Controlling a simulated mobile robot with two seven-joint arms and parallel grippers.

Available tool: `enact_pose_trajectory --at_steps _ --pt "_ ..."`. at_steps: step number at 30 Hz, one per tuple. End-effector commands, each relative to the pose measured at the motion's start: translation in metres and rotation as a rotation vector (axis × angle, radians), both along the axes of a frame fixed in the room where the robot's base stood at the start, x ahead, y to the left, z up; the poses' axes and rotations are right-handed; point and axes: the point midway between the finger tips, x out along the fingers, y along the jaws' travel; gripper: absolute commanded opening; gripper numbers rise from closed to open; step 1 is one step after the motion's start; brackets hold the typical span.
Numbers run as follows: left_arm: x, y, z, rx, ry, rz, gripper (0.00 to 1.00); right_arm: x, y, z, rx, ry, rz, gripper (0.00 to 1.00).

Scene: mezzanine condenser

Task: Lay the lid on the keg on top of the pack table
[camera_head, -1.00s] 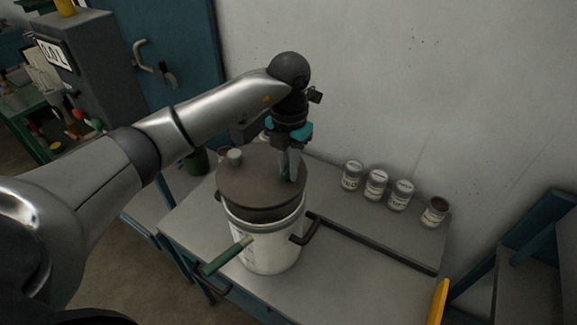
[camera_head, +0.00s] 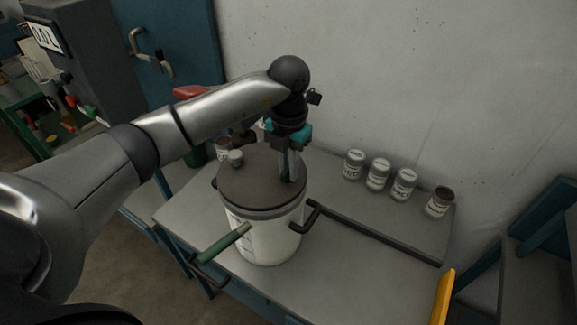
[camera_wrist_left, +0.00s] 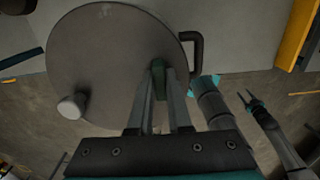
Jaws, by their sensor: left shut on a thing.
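The lid (camera_head: 262,178) is a round dark grey-brown disc with a small pale knob. It lies level over the mouth of the white keg (camera_head: 265,240), which stands on the grey pack table (camera_head: 335,270). My left gripper (camera_head: 288,178) comes down from above and is shut on the lid near its right side. In the left wrist view the lid (camera_wrist_left: 110,60) fills the upper left, and the fingers (camera_wrist_left: 160,85) close on a small green part at its edge. Whether the lid touches the rim all round is hard to tell. My right gripper (camera_wrist_left: 250,100) shows in the left wrist view, its fingers apart and empty.
Several white labelled jars (camera_head: 378,173) stand in a row at the back right of the table. A black bar handle (camera_head: 306,220) sits at the keg's right. A green-handled rod (camera_head: 222,243) juts out at front left. A yellow post (camera_head: 441,297) stands at right.

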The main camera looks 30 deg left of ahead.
Motion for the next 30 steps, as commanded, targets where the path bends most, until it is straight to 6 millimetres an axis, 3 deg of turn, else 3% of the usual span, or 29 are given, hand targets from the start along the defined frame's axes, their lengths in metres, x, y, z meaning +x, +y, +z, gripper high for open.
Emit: enact_pose_trajectory --at_steps 3,4,12,23,30 --pt "0.000 0.000 0.001 0.001 -0.001 0.000 0.00 -0.001 0.000 0.000 0.000 0.001 0.000 0.50" --pt "0.000 0.000 0.001 0.001 -0.001 0.000 0.20 -0.001 0.000 0.000 0.000 0.001 0.000 0.50" --pt "0.000 0.000 0.001 0.001 -0.001 0.000 0.50 -0.001 0.000 0.000 0.000 0.001 0.000 0.50" --pt "0.000 0.000 0.006 0.000 -0.001 0.000 0.52 -0.001 0.000 -0.001 0.000 0.001 0.000 0.50" --pt "0.002 0.000 0.049 0.000 -0.007 0.000 0.52 -0.001 0.000 -0.006 0.000 0.001 0.000 0.50"
